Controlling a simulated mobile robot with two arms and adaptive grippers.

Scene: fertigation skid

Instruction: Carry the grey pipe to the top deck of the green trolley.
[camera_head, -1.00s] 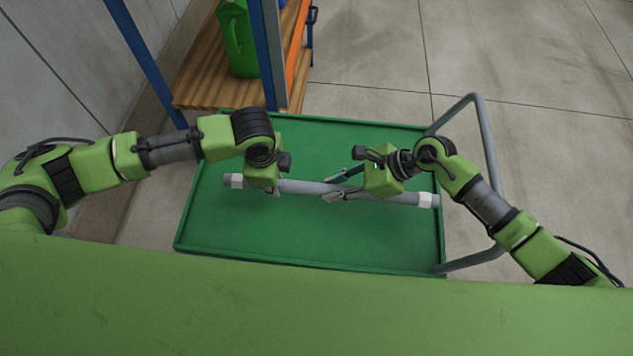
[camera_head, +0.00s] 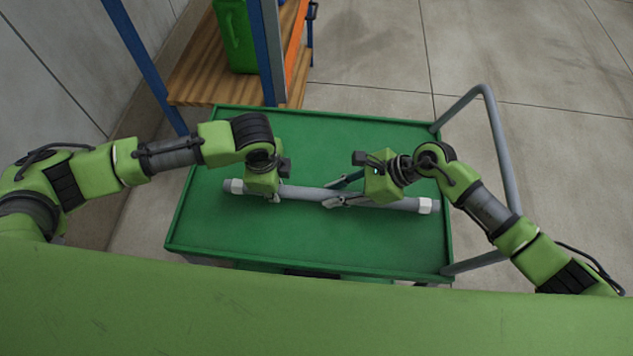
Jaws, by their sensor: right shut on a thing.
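The grey pipe (camera_head: 305,193), with white bands near both ends, lies crosswise over the green top deck (camera_head: 300,245) of the trolley. I cannot tell whether it touches the deck or hangs just above it. My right gripper (camera_head: 338,192) is shut on the pipe right of its middle, with one finger on each side. My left gripper (camera_head: 273,193) is at the pipe near its left end. Its fingers are mostly hidden behind its green body, so its grip is not clear.
The trolley's grey handle (camera_head: 500,150) rises at the right, beside my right arm. A shelf with a wooden board (camera_head: 200,85), blue posts and a green canister (camera_head: 236,40) stands behind at the left. A wall is at the far left. Concrete floor behind and right looks clear.

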